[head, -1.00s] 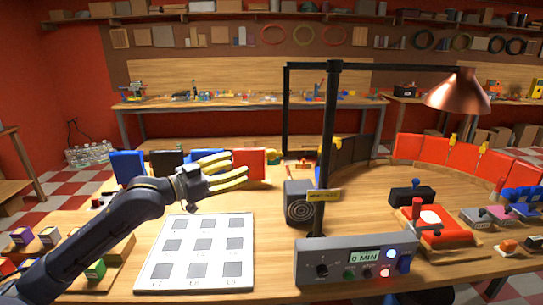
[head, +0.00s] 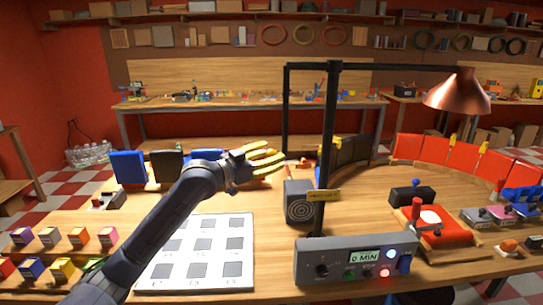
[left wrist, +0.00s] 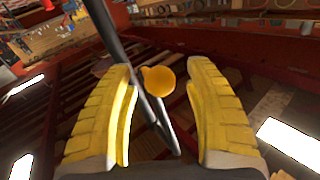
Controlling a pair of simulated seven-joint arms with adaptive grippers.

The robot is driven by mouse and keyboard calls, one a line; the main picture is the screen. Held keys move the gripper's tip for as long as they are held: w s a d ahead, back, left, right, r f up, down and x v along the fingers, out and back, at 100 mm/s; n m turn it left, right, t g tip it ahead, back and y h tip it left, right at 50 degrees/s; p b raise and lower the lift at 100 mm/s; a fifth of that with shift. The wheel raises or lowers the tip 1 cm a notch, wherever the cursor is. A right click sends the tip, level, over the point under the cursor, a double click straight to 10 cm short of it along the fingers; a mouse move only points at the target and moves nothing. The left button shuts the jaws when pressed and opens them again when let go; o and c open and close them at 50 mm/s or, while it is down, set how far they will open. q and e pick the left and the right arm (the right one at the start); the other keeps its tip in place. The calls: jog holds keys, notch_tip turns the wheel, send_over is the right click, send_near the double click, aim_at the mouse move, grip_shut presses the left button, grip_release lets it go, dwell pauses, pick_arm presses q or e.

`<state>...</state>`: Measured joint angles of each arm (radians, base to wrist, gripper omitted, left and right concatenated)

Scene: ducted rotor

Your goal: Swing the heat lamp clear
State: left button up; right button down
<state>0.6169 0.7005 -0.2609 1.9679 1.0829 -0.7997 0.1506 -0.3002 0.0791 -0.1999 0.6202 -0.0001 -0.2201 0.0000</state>
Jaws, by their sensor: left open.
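The heat lamp has a copper shade (head: 459,93) at the upper right of the head view, on a long black arm from a black upright post (head: 328,150). I cannot tell how far off the knob is. My right gripper is not in view.
A control box (head: 357,258) with a display and lit buttons stands at the post's foot. A grey speaker-like block (head: 299,202) is beside the post. A white tray (head: 203,222) lies below my left arm. Red panels (head: 450,155) curve along the right.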

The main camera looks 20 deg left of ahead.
pick_arm(q)
jog(key=shift+w+d, duration=0.15)
jog(key=shift+w, duration=0.1)
jog(key=shift+c, duration=0.3)
grip_shut()
